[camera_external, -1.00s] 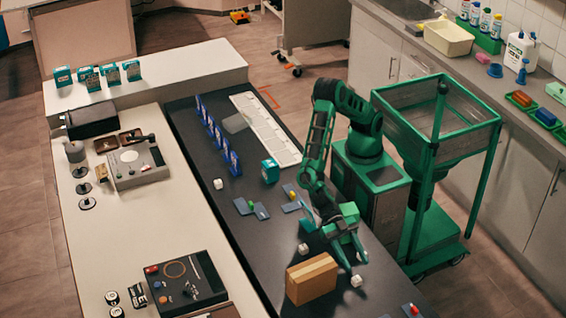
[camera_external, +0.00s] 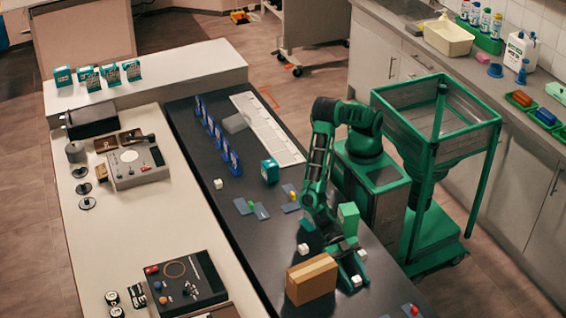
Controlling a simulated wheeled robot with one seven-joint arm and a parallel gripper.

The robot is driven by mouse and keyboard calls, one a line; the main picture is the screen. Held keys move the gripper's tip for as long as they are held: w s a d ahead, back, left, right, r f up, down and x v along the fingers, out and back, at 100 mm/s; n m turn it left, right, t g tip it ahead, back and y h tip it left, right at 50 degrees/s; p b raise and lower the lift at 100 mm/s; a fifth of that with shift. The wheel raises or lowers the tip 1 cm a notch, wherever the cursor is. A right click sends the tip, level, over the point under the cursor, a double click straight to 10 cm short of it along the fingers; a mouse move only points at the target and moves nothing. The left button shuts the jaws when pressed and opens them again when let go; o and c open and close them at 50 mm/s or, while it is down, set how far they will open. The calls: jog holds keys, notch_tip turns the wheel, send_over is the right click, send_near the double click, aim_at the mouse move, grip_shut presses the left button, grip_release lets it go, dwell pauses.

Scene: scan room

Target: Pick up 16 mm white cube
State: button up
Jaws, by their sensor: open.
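Several small white cubes show on the dark bench; their sizes are too close to tell which is the 16 mm one. One white cube (camera_external: 356,281) lies near the tips of my gripper (camera_external: 354,281), right of the cardboard box. My gripper is open and points down and forward, with its fingers low over the bench around this cube. Contact cannot be made out. Another white cube (camera_external: 303,248) lies left of my gripper, behind the box. A third (camera_external: 362,254) shows close beside the gripper's right side. A further white cube (camera_external: 218,184) lies farther back at the left.
The cardboard box (camera_external: 311,279) stands close left of my gripper. Blue-grey plates with small coloured pieces (camera_external: 251,208) and a teal box (camera_external: 270,171) lie farther back. A red piece (camera_external: 411,310) is at the front right. The green hopper frame (camera_external: 436,140) stands right of the bench.

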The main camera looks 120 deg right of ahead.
jog(key=shift+c, duration=0.3)
jog(key=c, duration=1)
jog(key=shift+c, duration=0.2)
